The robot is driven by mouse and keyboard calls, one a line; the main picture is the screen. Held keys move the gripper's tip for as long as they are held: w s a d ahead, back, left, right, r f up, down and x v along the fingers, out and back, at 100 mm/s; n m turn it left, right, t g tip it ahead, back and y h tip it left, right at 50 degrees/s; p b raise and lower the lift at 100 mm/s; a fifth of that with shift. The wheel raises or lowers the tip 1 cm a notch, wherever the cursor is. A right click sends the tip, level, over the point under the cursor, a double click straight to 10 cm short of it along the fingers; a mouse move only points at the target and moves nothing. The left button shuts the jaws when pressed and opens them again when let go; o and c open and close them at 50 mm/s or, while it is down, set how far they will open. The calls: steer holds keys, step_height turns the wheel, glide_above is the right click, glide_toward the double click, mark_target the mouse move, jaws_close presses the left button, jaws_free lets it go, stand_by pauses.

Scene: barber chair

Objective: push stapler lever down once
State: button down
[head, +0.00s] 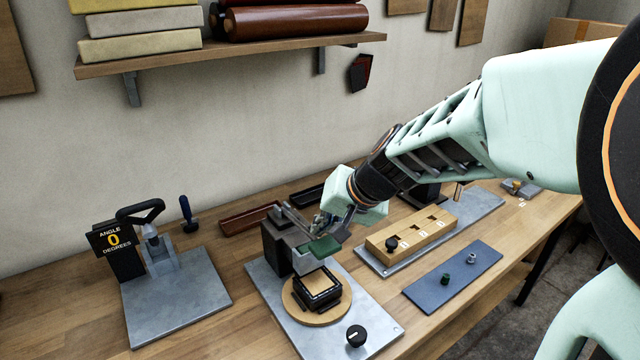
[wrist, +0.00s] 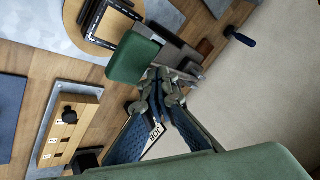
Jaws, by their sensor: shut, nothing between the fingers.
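The stapler (head: 278,248) is a dark, upright device on a grey metal plate, with a metal arm reaching forward. Its lever ends in a green pad (head: 324,246), raised above a black square holder (head: 318,291) on a round wooden disc. The pad also shows in the wrist view (wrist: 134,58), with part of the holder (wrist: 112,22) behind it. My gripper (head: 328,224) is at the stapler's right side, close to the pad. In the wrist view its blue-padded fingers (wrist: 163,86) are shut and empty, with tips beside the pad's edge. I cannot tell whether they touch it.
A lever press with a black handle (head: 140,212) and an "ANGLE 0 DEGREES" sign (head: 113,240) stands at the left. A wooden block with numbered slots (head: 412,237) and a blue mat (head: 453,275) lie at the right. A black knob (head: 356,335) is on the stapler's plate.

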steer(key=shift+s+f+b, duration=0.15)
steer(key=shift+f+b, duration=0.8)
steer(key=shift+b, duration=0.05)
stand_by(0.8)
steer(key=shift+r, duration=0.1)
stand_by(0.4)
steer(key=shift+w+a+r+p, duration=0.1)
steer(key=shift+w+r+p, duration=0.05)
steer(key=shift+r+p, duration=0.7)
steer(key=shift+w+a+r+p, duration=0.15)
steer(key=shift+r+p, duration=0.4)
steer(key=shift+r, duration=0.55)
steer(key=shift+d, duration=0.1)
steer(key=r+p, duration=0.2)
steer(key=r, duration=0.1)
steer(key=r+p, duration=0.1)
steer(key=r, duration=0.1)
steer(key=shift+w+a+p, duration=0.2)
steer(key=shift+w+p, duration=0.1)
steer(key=shift+w, duration=0.05)
